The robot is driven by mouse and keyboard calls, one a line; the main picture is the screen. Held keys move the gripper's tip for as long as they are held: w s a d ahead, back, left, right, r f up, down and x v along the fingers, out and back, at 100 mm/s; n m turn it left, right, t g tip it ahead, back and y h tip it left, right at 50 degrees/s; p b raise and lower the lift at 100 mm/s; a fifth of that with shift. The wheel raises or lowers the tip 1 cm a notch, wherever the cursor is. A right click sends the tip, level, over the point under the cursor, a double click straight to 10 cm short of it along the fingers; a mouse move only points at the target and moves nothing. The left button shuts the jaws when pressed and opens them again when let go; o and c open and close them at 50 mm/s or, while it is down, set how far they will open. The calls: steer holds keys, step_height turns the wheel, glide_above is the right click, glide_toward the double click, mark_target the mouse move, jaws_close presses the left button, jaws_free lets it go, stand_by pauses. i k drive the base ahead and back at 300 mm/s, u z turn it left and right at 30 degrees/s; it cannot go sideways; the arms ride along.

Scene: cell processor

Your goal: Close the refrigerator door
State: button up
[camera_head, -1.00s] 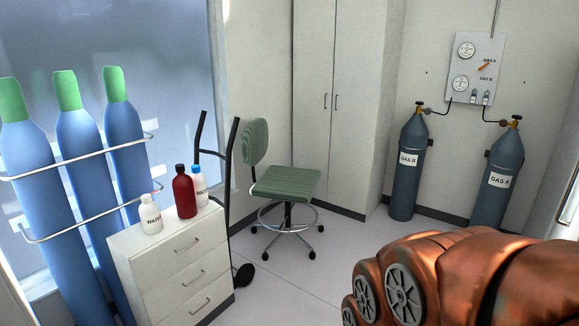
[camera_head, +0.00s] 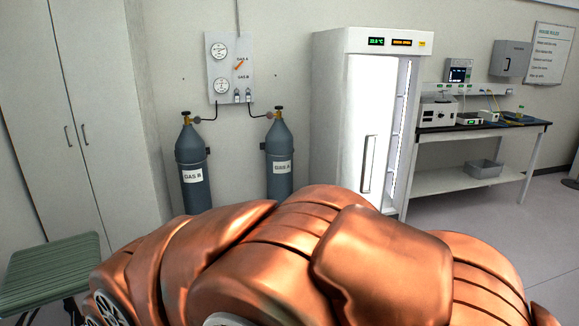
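The refrigerator (camera_head: 330,120) is a tall white cabinet with a lit display panel (camera_head: 390,42) on top. It stands against the wall, right of the gas cylinders. Its door (camera_head: 370,95) is a bright white panel with a long vertical handle (camera_head: 369,163). A lit interior with shelves (camera_head: 402,100) shows in a strip right of the door, so the door looks partly open; the exact angle is hard to tell. My copper-coloured arm fills the bottom foreground and hides part of the floor before the refrigerator. My gripper is not in view.
Two gas cylinders, GAS B (camera_head: 192,165) and GAS A (camera_head: 279,155), stand left of the refrigerator under a gauge panel (camera_head: 230,68). A lab bench (camera_head: 480,130) with instruments stands right. The floor at right is clear.

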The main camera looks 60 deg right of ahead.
mark_target(373, 84)
steer(key=z, duration=1.6)
steer(key=i, duration=0.4)
steer(key=z, duration=0.95)
steer(key=k, duration=0.4)
steer(key=u, duration=0.6)
steer(key=i, duration=1.35)
steer(key=z, duration=0.25)
